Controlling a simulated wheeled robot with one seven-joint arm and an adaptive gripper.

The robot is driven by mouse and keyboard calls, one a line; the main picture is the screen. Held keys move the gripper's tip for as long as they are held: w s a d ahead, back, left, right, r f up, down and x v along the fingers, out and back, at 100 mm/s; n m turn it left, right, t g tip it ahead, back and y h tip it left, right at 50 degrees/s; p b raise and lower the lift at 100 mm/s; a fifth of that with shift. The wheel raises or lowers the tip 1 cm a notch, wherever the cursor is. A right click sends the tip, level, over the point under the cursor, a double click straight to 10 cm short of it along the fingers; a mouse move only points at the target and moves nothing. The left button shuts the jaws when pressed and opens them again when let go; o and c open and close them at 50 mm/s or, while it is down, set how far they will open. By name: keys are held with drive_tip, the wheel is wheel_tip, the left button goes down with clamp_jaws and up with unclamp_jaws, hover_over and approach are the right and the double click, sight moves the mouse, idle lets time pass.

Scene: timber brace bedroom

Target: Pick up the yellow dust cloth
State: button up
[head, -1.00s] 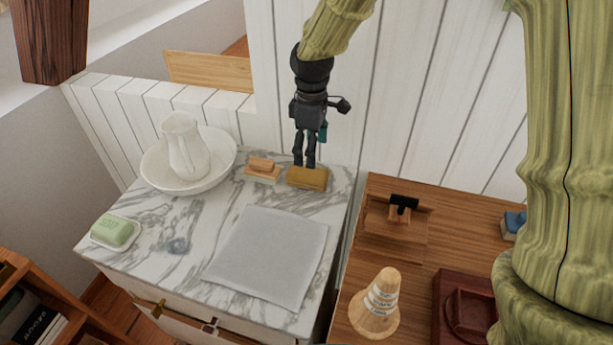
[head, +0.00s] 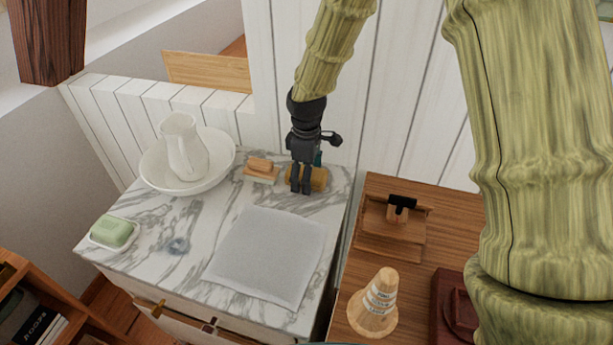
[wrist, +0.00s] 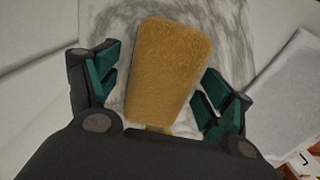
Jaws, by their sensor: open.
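The yellow dust cloth (head: 319,179) is a folded, fuzzy yellow-brown block at the back right of the marble top. My gripper (head: 301,190) is in front of it in the head view and hides part of it. In the wrist view the cloth (wrist: 165,70) lies in the middle, between and beyond the two open fingers of my gripper (wrist: 158,85). There is a gap on each side between finger and cloth.
A wooden brush (head: 261,170) lies just left of the cloth. A white basin (head: 155,172) with a pitcher (head: 184,146), a soap dish (head: 113,233) and a grey cloth (head: 266,255) share the marble top (head: 185,220). The panelled wall (head: 390,110) rises close behind.

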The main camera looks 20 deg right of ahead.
drive_tip(key=c, duration=1.1)
drive_tip(key=shift+r, duration=0.15)
drive_tip(key=shift+r, duration=0.45)
wheel_tip(320, 180, up, 3)
drive_tip(key=shift+f, duration=0.15)
drive_tip(key=s, duration=0.5)
drive_tip(key=s+b, duration=0.1)
drive_tip(key=s, duration=0.4)
drive_tip(key=s+a+r, duration=0.1)
drive_tip(key=s, duration=0.5)
drive_tip(key=shift+r+b, duration=0.1)
drive_tip(key=shift+b, duration=0.25)
